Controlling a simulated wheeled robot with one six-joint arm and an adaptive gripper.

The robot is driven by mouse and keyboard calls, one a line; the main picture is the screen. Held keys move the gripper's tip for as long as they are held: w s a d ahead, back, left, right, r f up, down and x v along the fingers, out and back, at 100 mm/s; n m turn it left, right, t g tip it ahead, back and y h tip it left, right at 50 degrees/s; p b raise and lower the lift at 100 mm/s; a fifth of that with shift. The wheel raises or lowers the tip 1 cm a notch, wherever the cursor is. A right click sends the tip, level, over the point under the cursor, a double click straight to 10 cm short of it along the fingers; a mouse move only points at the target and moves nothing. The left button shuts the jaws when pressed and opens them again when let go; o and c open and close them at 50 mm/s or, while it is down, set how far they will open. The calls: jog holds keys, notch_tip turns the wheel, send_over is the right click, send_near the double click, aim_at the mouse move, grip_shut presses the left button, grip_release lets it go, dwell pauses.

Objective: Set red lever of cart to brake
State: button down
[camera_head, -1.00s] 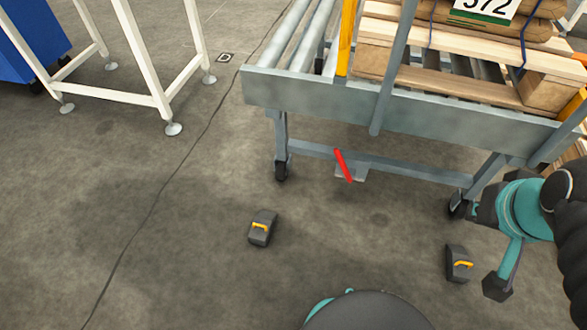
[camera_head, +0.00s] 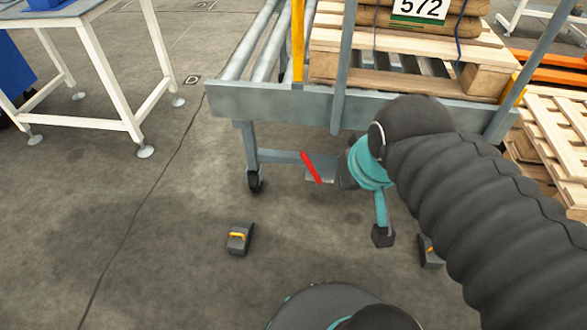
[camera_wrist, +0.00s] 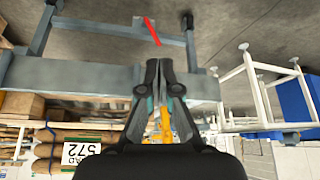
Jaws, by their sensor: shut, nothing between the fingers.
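The red lever (camera_head: 311,168) sits on the lower crossbar of the grey roller cart (camera_head: 270,103), beside a small grey plate. It slants, with its upper end to the left in the head view. In the wrist view, which is upside down, the red lever (camera_wrist: 151,30) shows at the top, beyond my fingertips. My gripper (camera_wrist: 160,66) is shut and empty, in front of the cart's side beam and apart from the lever. In the head view my arm reaches in from the right toward the cart, and its fingers cannot be made out there.
The cart carries a wooden pallet (camera_head: 400,88) with brown sacks and a sign ending in 72. Two dark wheel chocks with yellow handles lie on the floor, the left one (camera_head: 239,238) in the open. A white-framed table (camera_head: 105,125) stands left. Pallets (camera_head: 560,135) are stacked right.

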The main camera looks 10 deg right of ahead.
aim_at(312, 169)
jog(key=w+d+f+n+g+h+b, duration=0.1)
jog(key=w+f+n+g+h, duration=0.15)
jog(key=w+f+h, duration=0.75)
jog(key=w+d+f+n+g+h+b, duration=0.1)
jog(key=w+f+g+h, duration=0.2)
jog(key=w+f, duration=0.75)
jog(key=w+a+f+n+t+h, duration=0.1)
jog(key=w+a+f+n+t, duration=0.2)
jog(key=f, duration=0.5)
jog(key=w+a+f+n+t, duration=0.3)
jog(key=w+a+f+t, duration=0.2)
jog(key=f, duration=0.3)
jog(key=w+a+f+n+t+h+b, duration=0.1)
jog(key=w+a+f+n+t, duration=0.2)
jog(key=f, duration=0.5)
jog(key=w+a+t, duration=0.1)
jog(key=a+t, duration=0.1)
jog(key=a, duration=0.1)
jog(key=shift+w+h, duration=0.15)
jog(key=shift+h, duration=0.15)
jog(key=shift+w+d+r+t, duration=0.1)
jog(key=shift+t, duration=0.15)
jog(key=s+d+r+p+x, duration=0.1)
jog(key=s+x, duration=0.1)
jog(key=x, duration=1)
jog(key=shift+d, duration=0.5)
